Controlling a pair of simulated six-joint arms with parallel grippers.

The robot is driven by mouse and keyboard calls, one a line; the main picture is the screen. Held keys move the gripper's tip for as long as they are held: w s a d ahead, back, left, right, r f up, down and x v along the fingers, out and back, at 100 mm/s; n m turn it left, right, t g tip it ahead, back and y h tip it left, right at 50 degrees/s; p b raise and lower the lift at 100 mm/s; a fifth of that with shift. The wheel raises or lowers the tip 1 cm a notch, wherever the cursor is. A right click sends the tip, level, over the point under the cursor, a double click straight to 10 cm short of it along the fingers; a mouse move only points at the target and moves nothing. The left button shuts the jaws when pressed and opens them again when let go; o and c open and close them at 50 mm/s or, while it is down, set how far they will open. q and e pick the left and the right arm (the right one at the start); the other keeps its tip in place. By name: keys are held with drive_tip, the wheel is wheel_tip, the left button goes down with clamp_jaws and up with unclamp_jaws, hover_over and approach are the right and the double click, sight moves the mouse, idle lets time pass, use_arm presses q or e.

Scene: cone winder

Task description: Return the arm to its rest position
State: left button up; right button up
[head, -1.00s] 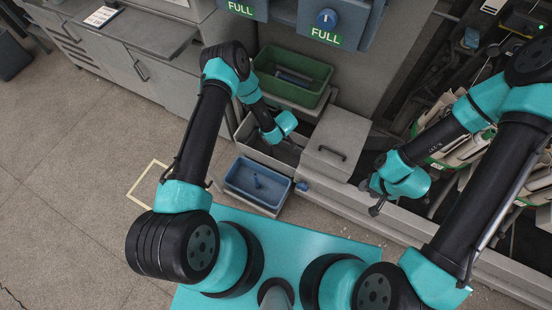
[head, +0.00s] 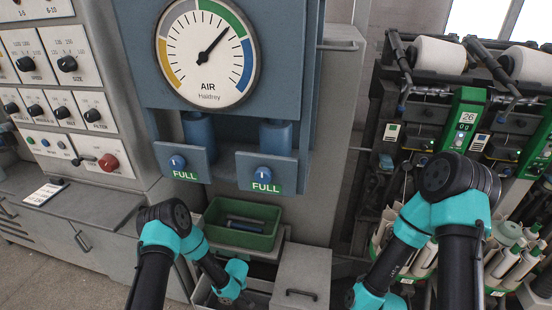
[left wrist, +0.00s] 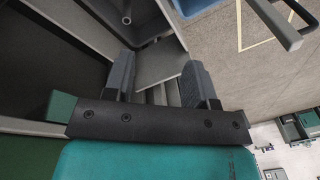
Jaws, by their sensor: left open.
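My left arm (head: 165,235) reaches forward from the bottom left in the head view. Its teal wrist (head: 232,278) is over the grey bin below the green tray, and the fingers are hard to make out there. In the left wrist view my left gripper (left wrist: 158,82) has its two grey fingers apart. No held object shows between them; grey bin surfaces lie beyond. My right arm (head: 455,210) bends down at the right in the head view. Its teal wrist (head: 372,298) is cut by the bottom edge, and its fingers are out of the picture.
A green tray (head: 208,213) holds a dark tube beneath two FULL dispensers (head: 262,170). A grey lidded box (head: 305,272) stands right of the bin. The winding machine (head: 468,115) is behind my right arm. A blue tray (left wrist: 197,8) shows at the left wrist view's top.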

use_arm(q)
drive_tip(key=s+a+r+m+h, duration=0.2)
drive_tip(key=s+r+h, duration=0.1)
drive_tip(key=s+r, duration=0.6)
drive_tip(key=s+a+r+m+h, duration=0.1)
drive_tip(key=s+r+m+h, duration=0.2)
drive_tip(key=s+r, duration=0.6)
drive_tip(key=shift+s+a+r+m+t, duration=0.3)
drive_tip(key=shift+s+a+r+t, duration=0.1)
drive_tip(key=shift+s, duration=0.7)
drive_tip(key=shift+d, duration=0.1)
drive_tip(key=shift+c, duration=0.4)
idle(0.4)
